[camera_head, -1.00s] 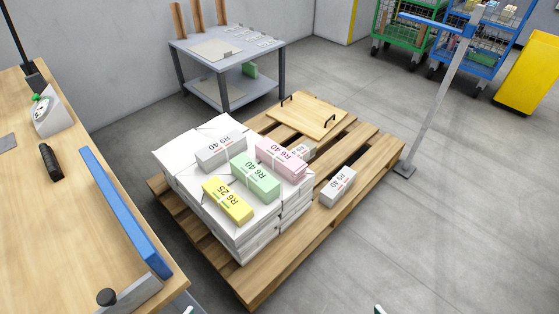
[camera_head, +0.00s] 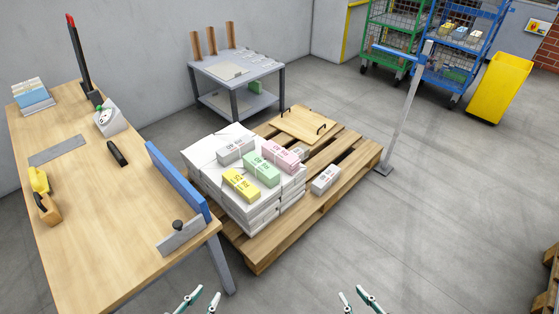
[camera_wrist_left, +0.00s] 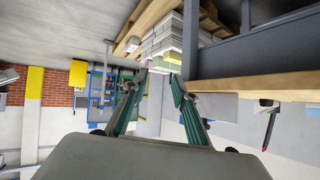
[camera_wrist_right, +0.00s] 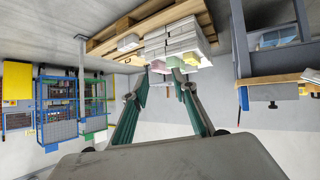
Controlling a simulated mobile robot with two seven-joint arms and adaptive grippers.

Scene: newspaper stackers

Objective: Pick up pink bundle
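The pink bundle (camera_head: 281,155) lies on top of a stack of white paper bundles (camera_head: 238,203) on a wooden pallet (camera_head: 343,187). A green bundle (camera_head: 262,170), a yellow bundle (camera_head: 241,185) and a grey bundle (camera_head: 235,150) lie beside it on the same stack. In the right wrist view the pink bundle (camera_wrist_right: 158,66) shows upside down beyond the fingertips. My left gripper (camera_head: 204,299) is open and empty at the bottom edge, well short of the stack. My right gripper (camera_head: 356,298) is open and empty to its right, also well away from the stack.
A workbench (camera_head: 92,210) with a blue-edged rail (camera_head: 178,180) stands on the left. A grey bundle (camera_head: 325,179) and a wooden board (camera_head: 303,125) lie on the pallet. A metal post (camera_head: 405,110) stands behind the pallet's right corner.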

